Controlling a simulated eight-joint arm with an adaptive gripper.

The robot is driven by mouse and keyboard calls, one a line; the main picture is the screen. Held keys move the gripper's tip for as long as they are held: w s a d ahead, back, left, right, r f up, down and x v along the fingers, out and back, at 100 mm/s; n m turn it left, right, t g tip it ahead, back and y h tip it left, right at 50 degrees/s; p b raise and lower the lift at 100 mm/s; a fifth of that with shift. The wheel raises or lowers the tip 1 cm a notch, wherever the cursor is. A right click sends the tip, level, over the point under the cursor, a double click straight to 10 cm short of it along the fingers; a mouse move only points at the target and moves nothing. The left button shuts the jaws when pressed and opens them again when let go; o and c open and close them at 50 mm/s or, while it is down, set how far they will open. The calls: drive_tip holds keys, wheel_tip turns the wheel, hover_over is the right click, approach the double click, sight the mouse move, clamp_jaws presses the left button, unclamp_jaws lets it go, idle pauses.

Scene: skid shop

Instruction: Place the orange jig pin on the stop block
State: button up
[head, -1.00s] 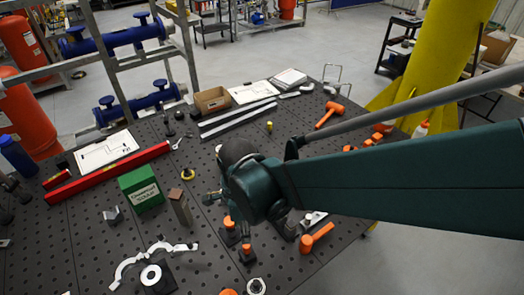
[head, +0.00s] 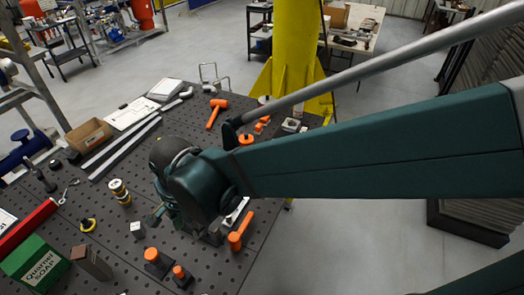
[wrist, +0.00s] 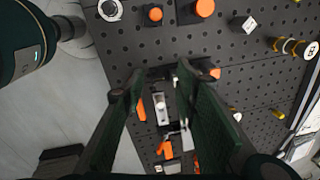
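Two orange-topped pieces on black bases, one of which may be the orange jig pin, stand on the perforated table: one (head: 152,255) and a smaller one (head: 180,272). Two orange tops also show in the wrist view, a smaller one (wrist: 155,13) and a larger one (wrist: 205,8).
An orange-handled tool (head: 240,232) lies right of my gripper, and an orange mallet (head: 216,112) lies farther back. The table's right edge is near.

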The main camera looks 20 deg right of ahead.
drive_tip(key=d+r+n+t, duration=0.2)
drive_tip(key=d+r+n, duration=0.1)
drive_tip(key=d, duration=0.6)
drive_tip(key=d+r+n+t, duration=0.2)
drive_tip(key=d+r+n, duration=0.2)
drive_tip(key=d, duration=0.4)
drive_tip(key=d+r+n+t, duration=0.1)
drive_tip(key=d+r+n, duration=0.2)
drive_tip(key=d, duration=0.6)
drive_tip(key=shift+s+d+r+n+t+h, duration=0.3)
drive_tip(key=shift+r+n+t+h, duration=0.1)
drive_tip(key=shift+n, duration=0.1)
drive_tip(key=shift+f, duration=0.1)
wheel_tip(320, 180, down, 11)
drive_tip(key=b, duration=1.1)
